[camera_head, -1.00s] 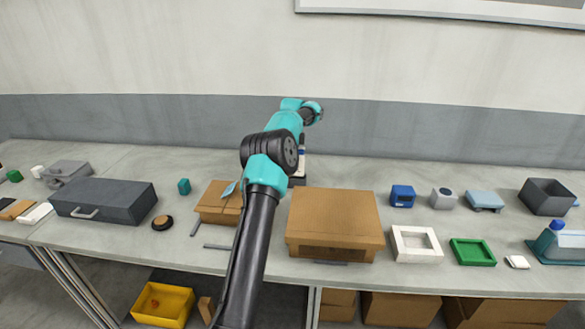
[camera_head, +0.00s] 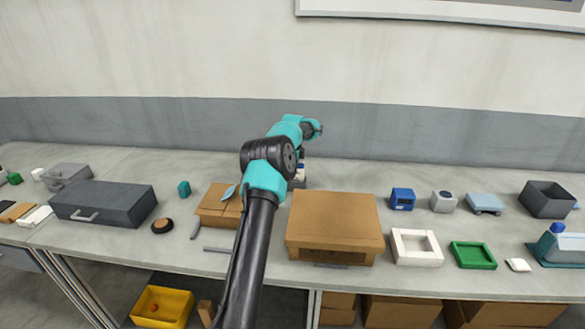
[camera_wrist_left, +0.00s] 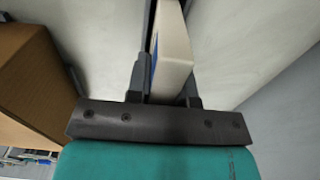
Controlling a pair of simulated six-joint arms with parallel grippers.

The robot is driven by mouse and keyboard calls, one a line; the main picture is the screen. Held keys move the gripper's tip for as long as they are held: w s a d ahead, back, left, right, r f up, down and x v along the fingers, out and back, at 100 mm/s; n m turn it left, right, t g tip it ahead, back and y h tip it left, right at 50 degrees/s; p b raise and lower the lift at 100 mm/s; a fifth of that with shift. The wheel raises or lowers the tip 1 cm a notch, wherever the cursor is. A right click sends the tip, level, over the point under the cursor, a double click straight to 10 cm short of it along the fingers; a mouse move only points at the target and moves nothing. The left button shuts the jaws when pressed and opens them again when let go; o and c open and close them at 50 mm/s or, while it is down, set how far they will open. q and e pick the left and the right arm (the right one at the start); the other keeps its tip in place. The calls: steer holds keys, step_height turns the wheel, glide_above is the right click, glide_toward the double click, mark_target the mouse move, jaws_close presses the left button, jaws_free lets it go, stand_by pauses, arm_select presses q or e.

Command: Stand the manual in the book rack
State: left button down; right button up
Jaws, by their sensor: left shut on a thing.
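The manual (camera_wrist_left: 174,50) is a pale, off-white block with a strip of blue on its left side in the left wrist view. My left gripper (camera_wrist_left: 164,82) is shut on it, with a dark finger on each side. In the head view my left gripper is mostly hidden behind my arm, and only a small white and blue part of the manual (camera_head: 300,172) shows. A small grey piece (camera_head: 298,183) shows just below it, behind the cardboard box; it may be the book rack, but I cannot tell whether the manual touches it. My right gripper is not in view.
A large cardboard box (camera_head: 334,222) stands close in front, right of my arm. A smaller cardboard box (camera_head: 217,207) is left of it. A dark grey case (camera_head: 105,202) lies at the left. Small items, including a white frame (camera_head: 416,249), fill the right. The grey wall (camera_head: 430,133) is behind.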

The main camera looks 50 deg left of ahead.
arm_select(q)
steer(key=shift+f, duration=0.1)
steer(key=c, duration=1)
jaws_free()
step_height(320, 180, up, 12)
steer(key=shift+r, duration=0.1)
step_height(320, 180, down, 12)
stand_by(0.9)
stand_by(0.4)
